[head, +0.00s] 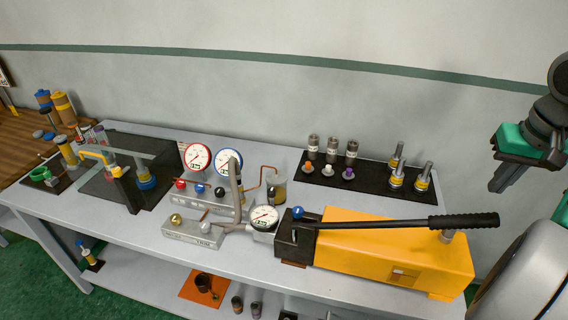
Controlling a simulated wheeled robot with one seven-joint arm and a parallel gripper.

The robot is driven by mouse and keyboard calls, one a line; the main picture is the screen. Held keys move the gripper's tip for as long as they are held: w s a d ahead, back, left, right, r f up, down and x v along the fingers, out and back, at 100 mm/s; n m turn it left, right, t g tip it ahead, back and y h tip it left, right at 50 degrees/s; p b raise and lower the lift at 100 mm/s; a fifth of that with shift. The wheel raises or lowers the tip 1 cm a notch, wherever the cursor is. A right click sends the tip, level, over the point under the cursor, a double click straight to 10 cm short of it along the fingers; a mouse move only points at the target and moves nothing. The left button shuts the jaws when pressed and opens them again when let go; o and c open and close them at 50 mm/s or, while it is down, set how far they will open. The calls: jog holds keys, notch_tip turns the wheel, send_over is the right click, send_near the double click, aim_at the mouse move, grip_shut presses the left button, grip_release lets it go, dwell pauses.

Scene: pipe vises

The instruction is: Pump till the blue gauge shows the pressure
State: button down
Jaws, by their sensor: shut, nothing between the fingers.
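The blue-rimmed gauge (228,162) stands upright on the manifold block (186,199), right of a red-rimmed gauge (197,157). A grey upright bar partly covers the blue gauge, and its reading is too small to tell. The yellow hand pump (390,248) lies at the front right of the bench. Its black-gripped lever (464,220) lies low, nearly level above the body. A third gauge (264,217) and a blue knob (298,212) are at the pump's left end. My gripper (500,186) is shut and empty, above and right of the lever, apart from it.
A black mat (372,178) behind the pump holds several small cylinders and fittings. A clamp frame (120,175) stands on a dark plate at the left. A lower shelf (150,285) holds loose parts. Space above the lever is clear.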

aim_at(476, 215)
jog(key=b+x, duration=0.2)
jog(key=s+b+x, duration=0.1)
jog(key=b+x, duration=0.4)
jog(key=shift+s+a+f, duration=0.25)
jog(key=shift+a, duration=0.05)
